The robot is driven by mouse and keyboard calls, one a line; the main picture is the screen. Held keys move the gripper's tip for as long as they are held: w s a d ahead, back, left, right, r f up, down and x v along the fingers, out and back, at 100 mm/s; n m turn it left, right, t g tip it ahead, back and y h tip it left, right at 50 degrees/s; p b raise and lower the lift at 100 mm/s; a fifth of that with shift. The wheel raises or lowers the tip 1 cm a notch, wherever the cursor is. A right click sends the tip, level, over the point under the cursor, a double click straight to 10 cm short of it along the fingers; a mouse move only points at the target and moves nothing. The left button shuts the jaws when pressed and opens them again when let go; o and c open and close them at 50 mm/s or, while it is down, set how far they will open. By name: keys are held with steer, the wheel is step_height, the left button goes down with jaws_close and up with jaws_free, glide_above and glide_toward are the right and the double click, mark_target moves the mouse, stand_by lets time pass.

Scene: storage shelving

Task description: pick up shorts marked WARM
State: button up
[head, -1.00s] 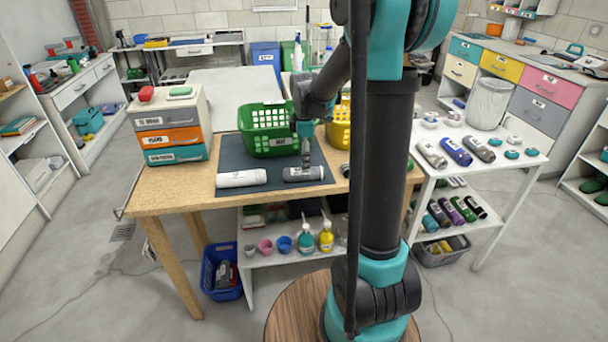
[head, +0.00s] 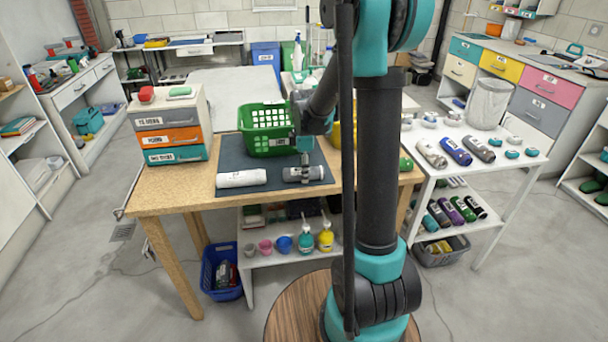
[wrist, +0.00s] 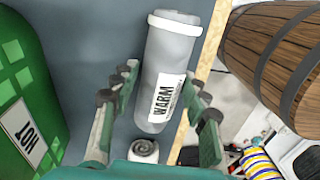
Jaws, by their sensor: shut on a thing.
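The shorts marked WARM are a grey roll (head: 297,175) lying on the dark mat (head: 233,152) near the front of the wooden table. In the wrist view the roll (wrist: 176,55) shows its white WARM label and a pale band at its far end. My gripper (head: 304,161) is down at the roll from above. In the wrist view my gripper (wrist: 160,85) has one finger along each side of the roll and is shut on it. The roll still appears to rest on the mat. The contact under the fingertips is hidden.
A green basket (head: 268,142) stands close behind the roll, and a yellow basket (head: 336,136) is partly hidden by my arm. A white roll (head: 241,178) lies to the left. A drawer unit (head: 170,138) stands at the table's left. The table's front edge is close.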

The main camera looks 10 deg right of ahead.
steer(key=c, duration=0.3)
steer(key=shift+r, duration=0.1)
